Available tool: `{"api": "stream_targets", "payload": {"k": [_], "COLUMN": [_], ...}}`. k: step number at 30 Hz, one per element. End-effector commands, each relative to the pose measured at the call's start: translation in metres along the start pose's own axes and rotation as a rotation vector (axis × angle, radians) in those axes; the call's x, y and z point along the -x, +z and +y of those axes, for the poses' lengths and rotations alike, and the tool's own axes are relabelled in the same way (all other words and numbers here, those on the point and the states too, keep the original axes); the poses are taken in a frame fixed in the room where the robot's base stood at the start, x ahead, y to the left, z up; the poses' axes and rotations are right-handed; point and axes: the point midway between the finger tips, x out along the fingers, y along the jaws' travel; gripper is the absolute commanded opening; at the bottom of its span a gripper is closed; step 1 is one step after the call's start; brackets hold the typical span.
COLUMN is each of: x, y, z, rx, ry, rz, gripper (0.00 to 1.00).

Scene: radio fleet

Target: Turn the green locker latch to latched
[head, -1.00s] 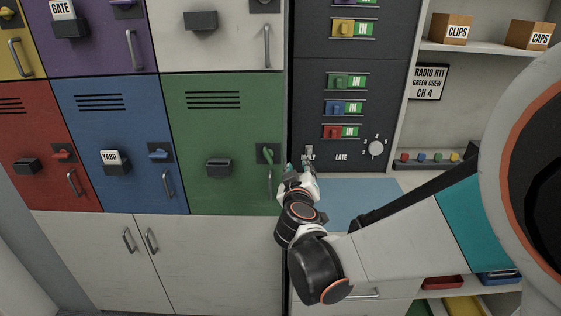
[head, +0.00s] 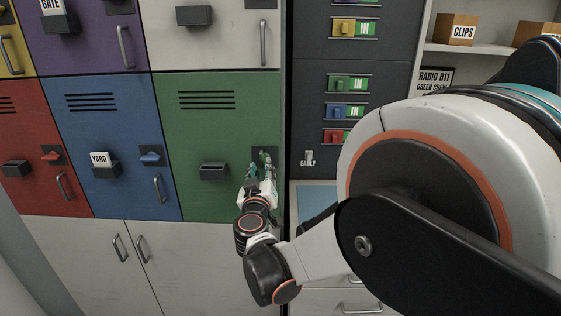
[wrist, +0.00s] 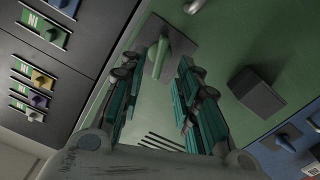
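The green locker (head: 215,135) has a small green latch on a dark square plate (head: 258,153) near its upper right edge. In the head view my gripper (head: 265,165) is at the latch and hides most of it. In the wrist view the green latch lever (wrist: 158,58) stands lengthwise between the two teal fingers of my gripper (wrist: 156,72), on its plate (wrist: 178,42). The fingers are apart, with green door visible between them and the lever. I cannot tell whether a finger touches the lever.
A black card holder (head: 213,171) sticks out left of the latch; it also shows in the wrist view (wrist: 255,92). The blue locker (head: 115,130) has a roughly level blue latch (head: 150,158). A dark panel (head: 311,100) with coloured sliders and an EARLY switch (head: 308,158) stands to the right.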

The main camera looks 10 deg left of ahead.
Motion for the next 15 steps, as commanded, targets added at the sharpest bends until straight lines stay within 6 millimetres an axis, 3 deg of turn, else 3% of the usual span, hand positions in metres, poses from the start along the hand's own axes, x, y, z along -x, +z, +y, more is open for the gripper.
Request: {"api": "stream_targets", "payload": {"k": [6, 15], "x": [-0.033, -0.047], "y": [0.001, 0.000], "z": [0.000, 0.000], "rx": [0.000, 0.000], "ry": [0.001, 0.000], "rz": [-0.001, 0.000], "gripper": [0.30, 0.30]}}
